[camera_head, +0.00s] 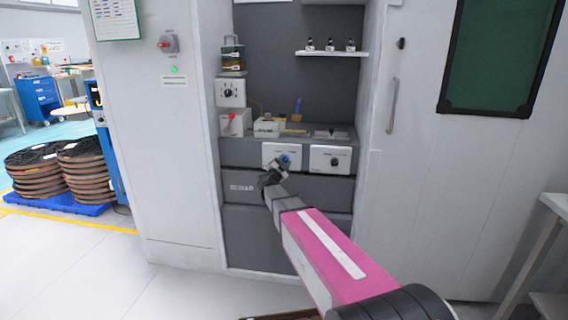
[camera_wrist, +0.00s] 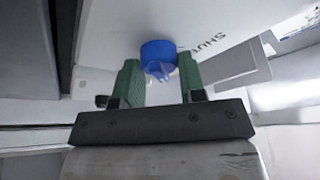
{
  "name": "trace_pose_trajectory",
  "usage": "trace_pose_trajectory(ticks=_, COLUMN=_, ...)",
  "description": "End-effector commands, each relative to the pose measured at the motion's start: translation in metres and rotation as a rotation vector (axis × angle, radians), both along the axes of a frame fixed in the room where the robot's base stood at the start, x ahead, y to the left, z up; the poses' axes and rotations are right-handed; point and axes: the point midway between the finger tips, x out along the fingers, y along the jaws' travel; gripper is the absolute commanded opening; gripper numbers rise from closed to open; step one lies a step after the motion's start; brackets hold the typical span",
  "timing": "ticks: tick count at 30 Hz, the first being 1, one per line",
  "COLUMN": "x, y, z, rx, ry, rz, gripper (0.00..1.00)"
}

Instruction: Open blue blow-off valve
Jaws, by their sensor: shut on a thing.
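The blue blow-off valve knob (camera_wrist: 158,52) sits on a white panel (camera_wrist: 105,35) in the wrist view. The word SHUT is printed on the panel to the right of the knob. My gripper (camera_wrist: 160,76) is shut on the knob, with one green finger on each side of it. In the head view my gripper (camera_head: 280,165) is at the left white panel (camera_head: 268,150) on the front of the grey cabinet, and the blue knob (camera_head: 285,159) shows just past it. My gripper and wrist partly hide the knob and the panel's lower part.
A second white panel with a black knob (camera_head: 333,161) is just to the right. A white box with a red knob (camera_head: 233,118) stands on the ledge at left. A shelf with small bottles (camera_head: 331,52) is above. Grey drawers (camera_head: 252,189) lie below.

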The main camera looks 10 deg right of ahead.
Motion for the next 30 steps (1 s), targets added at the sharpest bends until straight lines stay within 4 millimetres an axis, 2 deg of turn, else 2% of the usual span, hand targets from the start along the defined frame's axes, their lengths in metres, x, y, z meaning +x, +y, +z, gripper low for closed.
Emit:
trace_pose_trajectory(ticks=9, x=-0.0004, y=0.0003, z=-0.0001, rx=0.115, ry=-0.036, rz=0.0, gripper=0.14)
trace_pose_trajectory(ticks=25, x=-0.0005, y=0.0001, z=-0.0002, rx=0.137, ry=-0.043, rz=0.0, gripper=0.14)
trace_pose_trajectory(ticks=26, x=-0.0005, y=0.0001, z=-0.0002, rx=0.137, ry=-0.043, rz=0.0, gripper=0.41)
trace_pose_trajectory(ticks=27, x=-0.0006, y=0.0, z=-0.0001, rx=0.137, ry=-0.043, rz=0.0, gripper=0.54)
trace_pose_trajectory(ticks=28, x=-0.0006, y=0.0, z=-0.0001, rx=0.137, ry=-0.043, rz=0.0, gripper=0.63)
trace_pose_trajectory(ticks=30, x=-0.0005, y=0.0, z=0.0, rx=0.135, ry=-0.043, rz=0.0, gripper=0.63)
